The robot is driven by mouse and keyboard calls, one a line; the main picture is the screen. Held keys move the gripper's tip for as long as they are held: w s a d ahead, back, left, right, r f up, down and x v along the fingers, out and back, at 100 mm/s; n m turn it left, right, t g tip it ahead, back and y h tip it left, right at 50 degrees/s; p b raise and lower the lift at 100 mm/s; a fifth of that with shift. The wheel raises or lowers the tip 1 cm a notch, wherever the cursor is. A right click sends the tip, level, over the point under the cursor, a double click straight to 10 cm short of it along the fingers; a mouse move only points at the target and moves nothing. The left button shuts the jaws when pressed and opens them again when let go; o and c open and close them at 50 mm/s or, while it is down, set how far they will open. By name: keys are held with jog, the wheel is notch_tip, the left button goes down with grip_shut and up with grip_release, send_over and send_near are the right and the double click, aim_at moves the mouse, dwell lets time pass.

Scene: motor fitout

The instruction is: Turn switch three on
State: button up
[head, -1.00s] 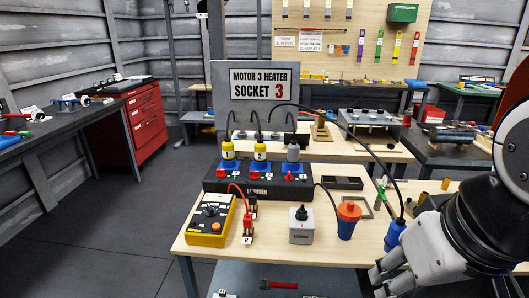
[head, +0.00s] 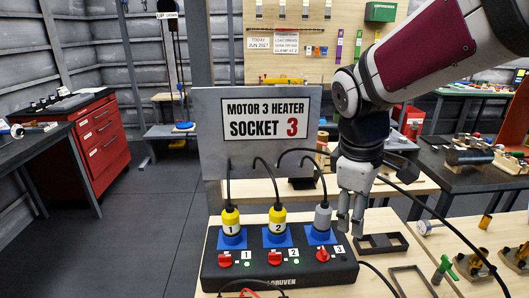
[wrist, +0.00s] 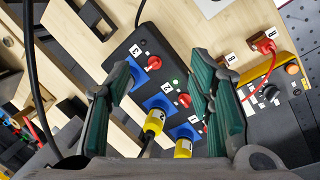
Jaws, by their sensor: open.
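The black socket box (head: 290,275) lies on the wooden bench with three blue sockets and red rotary switches. Switch three (head: 322,254) is the rightmost, beside the label "3"; it also shows in the wrist view (wrist: 153,63). I cannot tell its setting clearly. A grey plug (head: 323,217) stands in the socket behind it. Switch two (head: 275,257) and switch one (head: 225,259) have green lights beside them. My gripper (head: 350,228) is open and empty, pointing down above the box's right end, apart from switch three. In the wrist view its fingers (wrist: 160,80) spread on either side.
Yellow plugs (head: 278,219) stand in sockets one and two, with black cables arching to a grey sign panel (head: 258,130). A black cable (head: 440,215) runs past my gripper on the right. A black tray (head: 381,244) lies right of the box.

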aim_at(324, 250)
jog(key=w+a+f+n+g+y+p, duration=0.15)
jog(key=w+f+n+p, duration=0.25)
jog(key=w+f+n, duration=0.5)
jog(key=shift+m+y, duration=0.35)
jog(key=shift+m, duration=0.05)
jog(key=f, duration=0.7)
jog(key=f+p, duration=0.1)
jog(key=f, duration=0.3)
jog(key=shift+w+d+f, duration=0.2)
jog(key=shift+w+f, duration=0.1)
jog(key=shift+f, duration=0.05)
grip_shut()
